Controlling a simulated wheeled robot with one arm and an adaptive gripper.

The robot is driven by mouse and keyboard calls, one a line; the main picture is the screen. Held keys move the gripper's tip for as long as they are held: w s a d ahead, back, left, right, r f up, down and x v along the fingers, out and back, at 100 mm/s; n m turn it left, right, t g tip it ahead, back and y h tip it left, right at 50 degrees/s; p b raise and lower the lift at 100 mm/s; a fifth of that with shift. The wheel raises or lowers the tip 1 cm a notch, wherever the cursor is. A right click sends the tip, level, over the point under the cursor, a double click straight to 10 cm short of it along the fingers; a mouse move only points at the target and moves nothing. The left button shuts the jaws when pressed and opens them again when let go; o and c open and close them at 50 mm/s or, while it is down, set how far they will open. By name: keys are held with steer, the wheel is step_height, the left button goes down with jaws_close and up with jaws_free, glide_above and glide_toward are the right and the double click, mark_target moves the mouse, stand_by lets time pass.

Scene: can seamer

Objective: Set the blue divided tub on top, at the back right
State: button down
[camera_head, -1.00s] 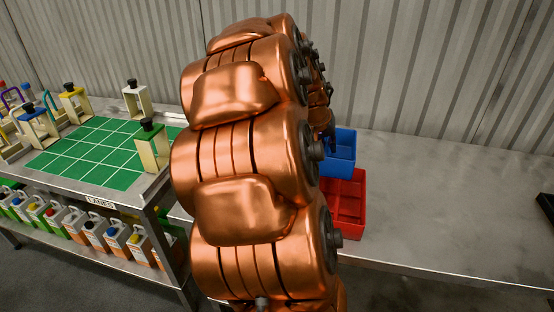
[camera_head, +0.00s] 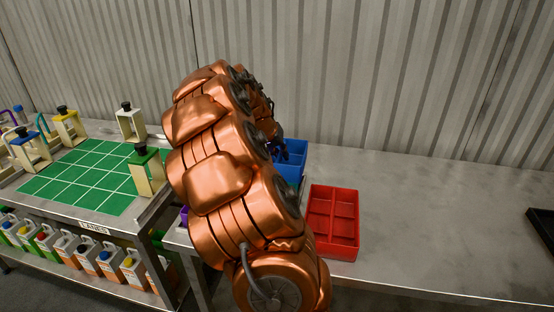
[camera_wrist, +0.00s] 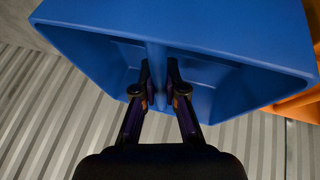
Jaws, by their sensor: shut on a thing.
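The blue divided tub (camera_head: 293,158) is behind my arm in the head view, near the back of the metal table; its left part is hidden. In the wrist view the blue tub (camera_wrist: 215,30) fills the top of the picture, open side facing the camera. My gripper (camera_wrist: 158,85) is shut on the tub's middle divider, one finger on each side. In the head view my gripper (camera_head: 277,146) shows only as a dark shape at the tub. I cannot tell whether the tub touches the table.
A red divided tub (camera_head: 335,222) sits on the metal table (camera_head: 430,220), in front and right of the blue one. A black tray (camera_head: 543,232) is at the right edge. The table between them is clear. A green gridded mat (camera_head: 85,180) with caddies lies left; a corrugated wall stands behind.

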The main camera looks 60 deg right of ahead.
steer(key=shift+w+d+f, duration=0.15)
steer(key=shift+w+f, duration=0.05)
steer(key=shift+w, duration=0.65)
steer(key=shift+f+p, duration=0.8)
steer(key=shift+f, duration=0.8)
steer(key=shift+f+b, duration=0.35)
steer(key=shift+f, duration=0.1)
steer(key=c, duration=1.2)
jaws_free()
steer(key=shift+c, duration=0.2)
steer(key=shift+r, duration=0.1)
steer(key=shift+r, duration=0.55)
steer(key=b+v, duration=0.1)
steer(key=v, duration=1)
steer(key=shift+a+r+b, duration=0.2)
steer(key=shift+a+b, duration=0.05)
steer(key=shift+b, duration=0.15)
steer(key=shift+a, duration=0.15)
